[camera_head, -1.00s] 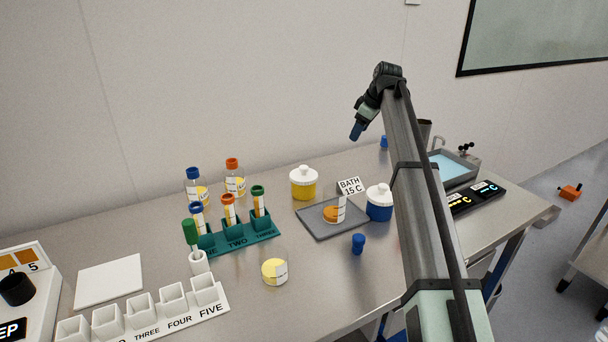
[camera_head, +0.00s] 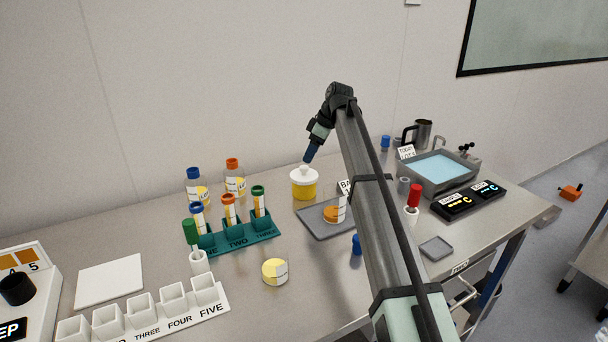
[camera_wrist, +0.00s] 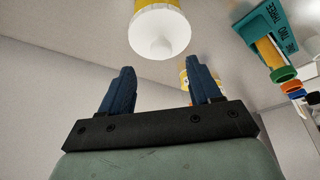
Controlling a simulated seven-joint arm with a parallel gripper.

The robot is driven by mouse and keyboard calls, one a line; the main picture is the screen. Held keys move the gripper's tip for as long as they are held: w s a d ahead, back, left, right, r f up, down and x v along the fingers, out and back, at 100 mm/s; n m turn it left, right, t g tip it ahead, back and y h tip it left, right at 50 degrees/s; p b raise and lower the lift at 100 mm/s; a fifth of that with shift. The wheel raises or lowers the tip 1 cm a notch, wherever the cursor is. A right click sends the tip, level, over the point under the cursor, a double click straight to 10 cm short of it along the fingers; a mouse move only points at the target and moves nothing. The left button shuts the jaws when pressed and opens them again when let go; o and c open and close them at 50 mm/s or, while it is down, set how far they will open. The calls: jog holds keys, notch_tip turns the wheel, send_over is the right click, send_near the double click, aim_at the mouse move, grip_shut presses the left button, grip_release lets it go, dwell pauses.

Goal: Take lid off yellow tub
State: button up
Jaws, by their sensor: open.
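The yellow tub (camera_head: 304,190) stands on the bench behind the grey tray, with its white knobbed lid (camera_head: 304,173) on. My gripper (camera_head: 308,157) is just above the lid in the head view, pointing down at a tilt. In the wrist view my gripper (camera_wrist: 158,90) is open, with two blue fingers apart and nothing between them. The white lid (camera_wrist: 162,34) and its knob show beyond the fingertips, and the yellow tub (camera_wrist: 155,4) is cut by the top edge. The fingers look apart from the lid.
A green rack (camera_head: 240,241) with several capped tubes stands left of the tub. A grey tray (camera_head: 318,230) with a small orange-filled beaker is in front. A water bath (camera_head: 440,170) is at right. My arm hides the blue tub.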

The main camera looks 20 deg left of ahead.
aim_at(305, 167)
jog(key=shift+x, duration=3.05)
jog(key=shift+s, duration=0.15)
jog(key=shift+c, duration=0.3)
jog(key=c, duration=1.1)
